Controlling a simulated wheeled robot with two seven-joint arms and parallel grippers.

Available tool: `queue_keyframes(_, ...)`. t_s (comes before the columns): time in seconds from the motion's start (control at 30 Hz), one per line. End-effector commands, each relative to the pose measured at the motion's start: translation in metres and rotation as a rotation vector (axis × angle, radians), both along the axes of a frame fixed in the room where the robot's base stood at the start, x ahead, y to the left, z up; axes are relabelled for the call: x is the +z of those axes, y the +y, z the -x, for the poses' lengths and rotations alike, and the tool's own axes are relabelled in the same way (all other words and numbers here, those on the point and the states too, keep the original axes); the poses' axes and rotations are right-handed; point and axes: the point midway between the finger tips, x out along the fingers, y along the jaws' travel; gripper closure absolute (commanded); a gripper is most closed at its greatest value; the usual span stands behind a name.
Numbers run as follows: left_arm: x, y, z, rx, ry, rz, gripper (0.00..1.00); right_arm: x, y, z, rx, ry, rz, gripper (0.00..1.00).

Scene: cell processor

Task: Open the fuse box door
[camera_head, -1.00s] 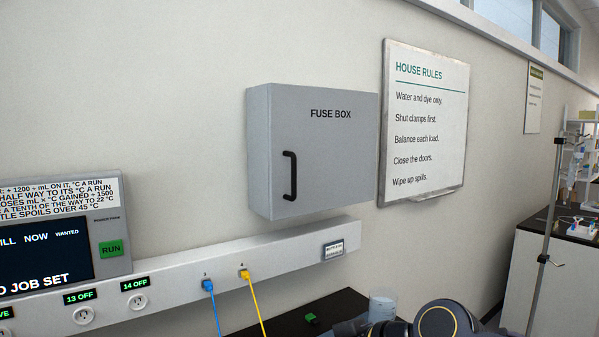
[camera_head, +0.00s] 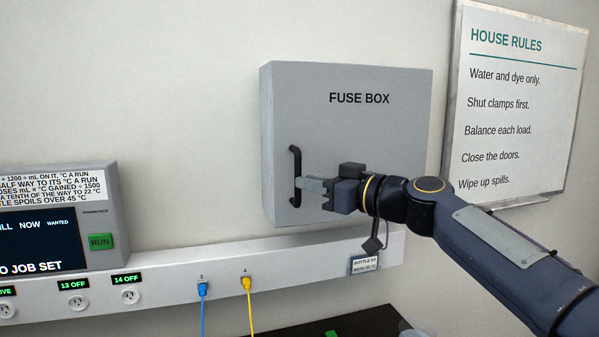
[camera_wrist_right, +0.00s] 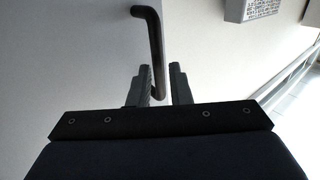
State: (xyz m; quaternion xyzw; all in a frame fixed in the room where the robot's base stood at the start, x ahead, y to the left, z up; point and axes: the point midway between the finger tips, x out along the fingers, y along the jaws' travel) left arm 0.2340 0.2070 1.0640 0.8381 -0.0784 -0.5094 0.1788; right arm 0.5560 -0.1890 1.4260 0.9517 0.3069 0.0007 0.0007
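The grey fuse box (camera_head: 360,130) hangs on the wall with its door shut. Its black vertical handle (camera_head: 295,165) is near the left edge of the door. My right gripper (camera_head: 303,186) reaches in from the right, with its fingertips at the lower half of the handle. In the right wrist view the handle (camera_wrist_right: 153,40) runs down between the two fingers (camera_wrist_right: 160,85). The fingers stand apart, and the handle is nearer the left finger, with a gap to the right one. Whether the left finger touches it I cannot tell. My left gripper is not in view.
A white rail (camera_head: 180,285) with sockets and blue and yellow cables runs below the fuse box. A screen panel (camera_head: 50,220) is at the left. The house rules board (camera_head: 515,100) hangs to the right. A dark tabletop (camera_head: 340,325) is below.

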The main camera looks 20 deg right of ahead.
Motion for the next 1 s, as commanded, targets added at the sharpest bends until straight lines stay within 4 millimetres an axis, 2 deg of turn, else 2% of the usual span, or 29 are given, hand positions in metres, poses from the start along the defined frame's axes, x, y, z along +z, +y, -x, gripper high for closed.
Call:
queue_keyframes(0.03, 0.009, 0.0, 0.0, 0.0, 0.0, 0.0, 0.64, 0.004, 0.006, -0.008, 0.003, 0.003, 0.0, 0.82)
queue_keyframes(0.1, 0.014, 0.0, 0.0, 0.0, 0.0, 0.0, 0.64, 0.003, 0.012, -0.016, 0.002, 0.004, 0.0, 0.82)
queue_keyframes(0.3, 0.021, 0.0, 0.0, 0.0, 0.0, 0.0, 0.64, 0.002, 0.023, -0.032, 0.001, 0.001, 0.0, 0.82)
queue_keyframes(0.6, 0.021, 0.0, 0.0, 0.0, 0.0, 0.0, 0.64, 0.0, 0.025, -0.034, -0.001, 0.0, 0.0, 0.82)
queue_keyframes(0.77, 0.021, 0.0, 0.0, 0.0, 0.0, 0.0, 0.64, 0.0, 0.024, -0.034, -0.001, 0.001, 0.001, 1.0)
queue_keyframes(1.0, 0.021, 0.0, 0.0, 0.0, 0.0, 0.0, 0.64, 0.0, 0.024, -0.034, -0.001, 0.001, 0.001, 1.0)
